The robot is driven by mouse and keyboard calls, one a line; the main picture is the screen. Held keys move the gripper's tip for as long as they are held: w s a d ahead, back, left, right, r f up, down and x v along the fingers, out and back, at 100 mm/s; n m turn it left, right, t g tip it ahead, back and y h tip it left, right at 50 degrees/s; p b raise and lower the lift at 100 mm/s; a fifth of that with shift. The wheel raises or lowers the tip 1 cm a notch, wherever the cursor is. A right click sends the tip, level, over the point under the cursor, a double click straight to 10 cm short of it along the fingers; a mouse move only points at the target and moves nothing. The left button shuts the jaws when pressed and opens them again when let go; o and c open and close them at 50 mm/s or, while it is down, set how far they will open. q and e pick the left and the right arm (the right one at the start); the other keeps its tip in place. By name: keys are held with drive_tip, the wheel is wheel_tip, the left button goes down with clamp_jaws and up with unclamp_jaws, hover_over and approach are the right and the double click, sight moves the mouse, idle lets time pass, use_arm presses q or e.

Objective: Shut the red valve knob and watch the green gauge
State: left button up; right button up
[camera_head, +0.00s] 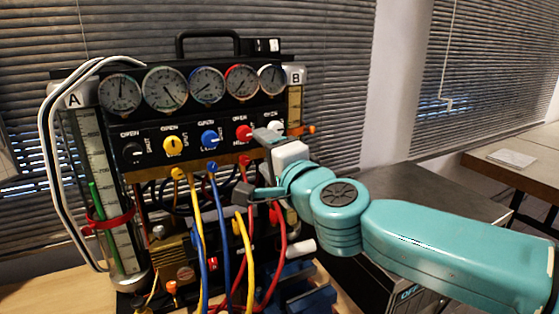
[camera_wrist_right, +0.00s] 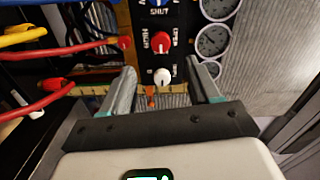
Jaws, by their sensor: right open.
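The red valve knob (camera_head: 243,132) is on the black panel, between the blue knob (camera_head: 209,138) and the white knob (camera_head: 275,127). In the right wrist view the red knob (camera_wrist_right: 161,43) lies just beyond my fingertips, and the white knob (camera_wrist_right: 162,77) shows between the fingers. My right gripper (camera_head: 256,163) is open at the panel's right side; in the wrist view its jaws (camera_wrist_right: 163,82) hold nothing. My left gripper is not in view.
A yellow knob (camera_head: 172,146) sits left of the blue knob. Yellow, blue and red hoses (camera_head: 224,235) hang below the panel, close to my right gripper. A clear column marked A (camera_head: 103,190) stands at the left. A wooden table (camera_head: 520,150) is at the far right.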

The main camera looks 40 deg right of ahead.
drive_tip(key=p+v, duration=0.1)
drive_tip(key=v, duration=0.4)
idle(0.4)
